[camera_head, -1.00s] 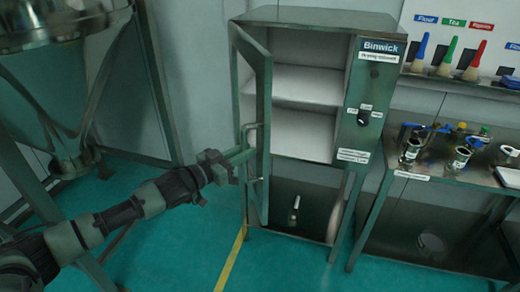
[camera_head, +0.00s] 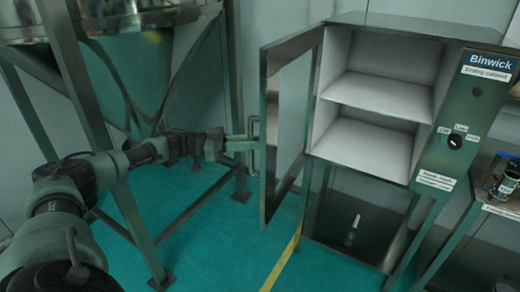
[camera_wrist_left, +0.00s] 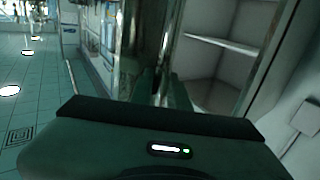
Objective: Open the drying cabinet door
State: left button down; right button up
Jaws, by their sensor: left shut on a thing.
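The drying cabinet (camera_head: 470,75) stands right of centre in the head view, with two white inner shelves in sight. Its framed door (camera_head: 270,190) is swung wide open to the left on its hinges. A vertical bar handle (camera_head: 254,140) sits on the door's outer face. My left gripper (camera_head: 246,145) reaches in from the left and is shut on the handle. In the left wrist view the gripper's fingers (camera_wrist_left: 163,90) are at the door's edge, with the open shelves to the right; the exact grip is dark there. My right gripper is not in view.
A large hopper on a metal frame (camera_head: 150,235) stands at the left, close to my left arm. A table with small containers (camera_head: 505,185) is at the right edge. Green floor (camera_head: 225,260) with a yellow line lies free in front.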

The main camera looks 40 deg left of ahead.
pick_arm(q)
jog(key=shift+a+r, duration=0.15)
jog(key=shift+a, duration=0.6)
jog(key=c, duration=1.4)
grip_release()
jog(key=shift+o, duration=0.2)
jog(key=shift+w, duration=0.1)
jog(key=b+v, duration=0.3)
jog(key=v, duration=0.4)
jog(key=shift+s+a, duration=0.25)
jog(key=shift+s, duration=0.05)
